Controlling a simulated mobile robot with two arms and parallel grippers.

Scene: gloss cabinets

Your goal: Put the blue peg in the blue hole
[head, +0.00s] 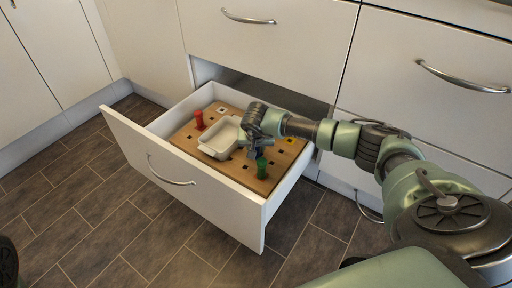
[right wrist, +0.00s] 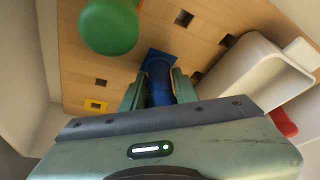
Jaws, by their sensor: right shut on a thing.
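My right gripper (head: 252,150) is over the pegboard in the open drawer, pointing down. In the right wrist view my right gripper (right wrist: 160,88) is shut on the blue peg (right wrist: 160,82), which sits between the two fingers. The peg's far end is at the blue square (right wrist: 153,54) on the board. The peg covers the middle of that square, so I cannot tell whether it is in the hole or only over it. In the head view the gripper hides the peg and the blue square. My left gripper is not clearly seen.
A green peg (head: 262,168) stands close to the gripper. A cream dish (head: 222,138) lies on the pegboard (head: 258,187), with a red peg (head: 199,120) beyond it. A yellow square (head: 291,140) is at the right. The drawer front (head: 175,180) and walls surround the board.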

